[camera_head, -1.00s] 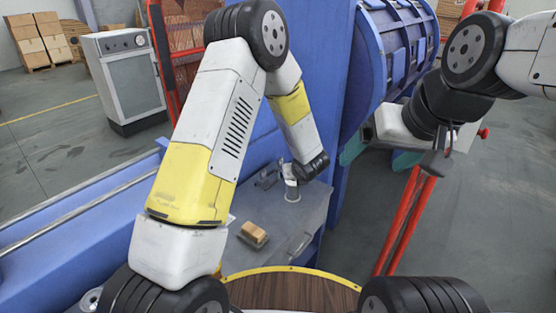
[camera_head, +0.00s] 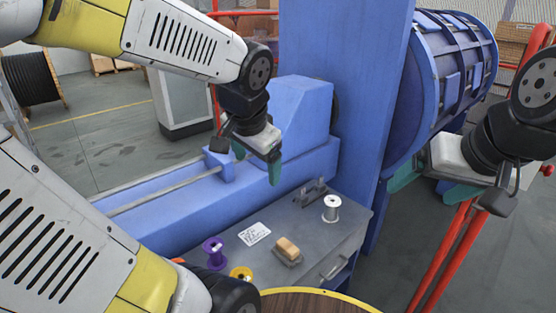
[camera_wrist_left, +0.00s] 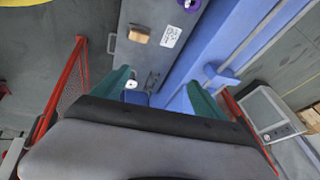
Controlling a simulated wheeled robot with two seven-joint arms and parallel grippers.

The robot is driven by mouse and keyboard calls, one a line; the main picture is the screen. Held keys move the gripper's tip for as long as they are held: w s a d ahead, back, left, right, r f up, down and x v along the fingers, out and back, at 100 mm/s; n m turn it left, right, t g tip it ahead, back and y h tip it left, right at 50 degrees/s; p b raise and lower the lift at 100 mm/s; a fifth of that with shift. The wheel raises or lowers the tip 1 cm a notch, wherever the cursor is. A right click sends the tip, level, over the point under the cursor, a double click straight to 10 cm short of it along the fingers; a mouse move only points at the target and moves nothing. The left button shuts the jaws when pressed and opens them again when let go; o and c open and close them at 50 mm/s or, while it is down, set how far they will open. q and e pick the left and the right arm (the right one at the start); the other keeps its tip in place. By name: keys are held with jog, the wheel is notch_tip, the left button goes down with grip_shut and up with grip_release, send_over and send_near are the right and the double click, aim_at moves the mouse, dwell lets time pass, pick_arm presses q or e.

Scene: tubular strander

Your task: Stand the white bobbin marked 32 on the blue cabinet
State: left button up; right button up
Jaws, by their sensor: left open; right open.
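The white bobbin (camera_head: 331,208) stands upright on the grey top of the blue cabinet (camera_head: 312,228), near its far right corner. No number on it can be read. It also shows small in the left wrist view (camera_wrist_left: 131,84), seen from above near one fingertip but well below it. My left gripper (camera_head: 257,163) is open and empty, raised above and to the left of the bobbin, in front of the blue machine housing. Its green fingers spread wide in the left wrist view (camera_wrist_left: 158,93). My right gripper (camera_head: 430,184) is open and empty at the right, beside the blue drum.
A tan block (camera_head: 287,250), a paper label (camera_head: 255,233), a purple bobbin (camera_head: 214,252) and a yellow bobbin (camera_head: 241,274) are left of the white bobbin. A small dark bracket (camera_head: 310,192) is behind it. A tall blue panel (camera_head: 340,100) and red rails (camera_head: 440,262) stand nearby.

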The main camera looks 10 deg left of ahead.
pick_arm(q)
jog(key=s+d+r+n+t+h, duration=0.1)
jog(key=s+d+r+n+h, duration=0.2)
jog(key=s, duration=0.3)
jog(key=shift+d+n, duration=0.35)
jog(key=shift+n, duration=0.55)
jog(key=shift+r, duration=0.1)
